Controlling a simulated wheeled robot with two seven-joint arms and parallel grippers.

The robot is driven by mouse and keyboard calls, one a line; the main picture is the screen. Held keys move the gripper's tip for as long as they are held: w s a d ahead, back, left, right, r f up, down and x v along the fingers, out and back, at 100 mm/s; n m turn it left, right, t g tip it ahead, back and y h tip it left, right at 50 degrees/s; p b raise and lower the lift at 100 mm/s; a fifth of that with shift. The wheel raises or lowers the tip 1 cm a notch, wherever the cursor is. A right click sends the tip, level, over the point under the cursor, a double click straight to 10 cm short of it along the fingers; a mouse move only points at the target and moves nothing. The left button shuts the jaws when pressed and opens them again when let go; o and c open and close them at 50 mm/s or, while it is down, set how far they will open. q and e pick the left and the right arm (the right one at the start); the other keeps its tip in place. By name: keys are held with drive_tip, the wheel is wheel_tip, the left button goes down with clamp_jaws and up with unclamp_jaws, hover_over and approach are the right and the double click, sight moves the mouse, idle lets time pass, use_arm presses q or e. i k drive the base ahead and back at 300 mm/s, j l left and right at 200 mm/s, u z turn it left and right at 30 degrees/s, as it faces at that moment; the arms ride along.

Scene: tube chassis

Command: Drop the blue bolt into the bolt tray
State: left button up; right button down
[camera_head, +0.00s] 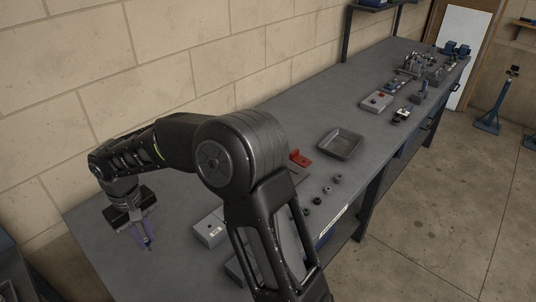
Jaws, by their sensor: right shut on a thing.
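My right gripper (146,238) hangs over the near left part of the bench, pointing down. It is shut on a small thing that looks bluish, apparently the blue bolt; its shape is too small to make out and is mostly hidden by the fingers. The bolt tray (329,152), a shallow grey square dish, sits on the bench right of my right arm and well apart from the gripper. It looks empty. My left gripper is not in view.
A red bracket (300,158) lies left of the tray. Several small nuts or rings (317,200) stand in a row along the front edge. A grey block (210,231) lies beside my arm. More fixtures (376,101) fill the far bench. A brick wall (60,110) runs behind.

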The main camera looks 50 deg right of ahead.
sight(346, 146)
drive_tip(key=z, duration=0.4)
drive_tip(key=k+z, duration=0.15)
drive_tip(key=z, duration=0.25)
drive_tip(key=k+z, duration=0.1)
drive_tip(key=z, duration=0.7)
drive_tip(key=i+l+z, duration=0.3)
drive_tip(key=z, duration=0.2)
